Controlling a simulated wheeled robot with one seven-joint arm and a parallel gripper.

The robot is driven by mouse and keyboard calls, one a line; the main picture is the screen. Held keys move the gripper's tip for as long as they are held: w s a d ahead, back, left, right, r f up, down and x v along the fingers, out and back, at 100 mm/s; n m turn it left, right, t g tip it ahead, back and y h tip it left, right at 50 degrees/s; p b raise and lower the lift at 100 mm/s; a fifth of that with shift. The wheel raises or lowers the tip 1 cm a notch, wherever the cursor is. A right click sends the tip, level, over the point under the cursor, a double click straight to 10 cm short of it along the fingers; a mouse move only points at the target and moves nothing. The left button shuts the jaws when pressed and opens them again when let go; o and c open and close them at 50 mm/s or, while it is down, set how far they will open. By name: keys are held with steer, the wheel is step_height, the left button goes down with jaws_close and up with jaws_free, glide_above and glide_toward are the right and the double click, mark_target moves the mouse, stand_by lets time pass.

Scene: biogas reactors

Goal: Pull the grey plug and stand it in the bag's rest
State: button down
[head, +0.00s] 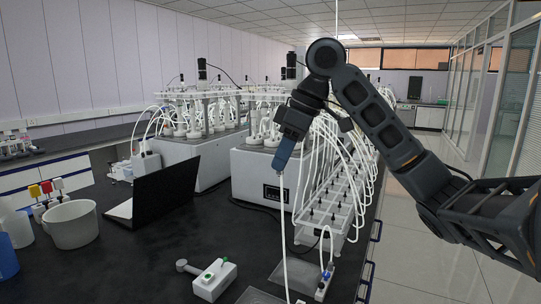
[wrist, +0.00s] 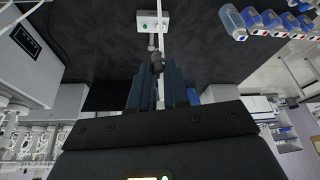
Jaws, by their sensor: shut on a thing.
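My gripper (head: 281,168) is raised above the black bench, its blue fingers pointing down. In the wrist view my gripper (wrist: 157,80) is shut on a small dark grey piece, which looks like the grey plug (wrist: 157,63). In the head view the fingers hide the plug. A white tube (head: 283,225) runs down below the fingers towards the bench front; whether it joins the plug is unclear. Clear flat bag-like sheets (head: 292,273) lie nearby. I cannot make out the bag's rest for certain.
A white rack with many tubes (head: 330,205) and a reactor bath (head: 258,178) stand close behind the gripper. A small strip with a blue part (head: 325,280) lies at the bench's right edge. A laptop (head: 165,195) and white bucket (head: 72,224) stand left.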

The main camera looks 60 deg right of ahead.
steer(key=s+d, duration=0.1)
steer(key=s, duration=0.5)
steer(key=shift+s+d, duration=0.35)
steer(key=shift+d, duration=0.05)
steer(key=shift+f+b, duration=11.75)
steer(key=shift+f, duration=5.35)
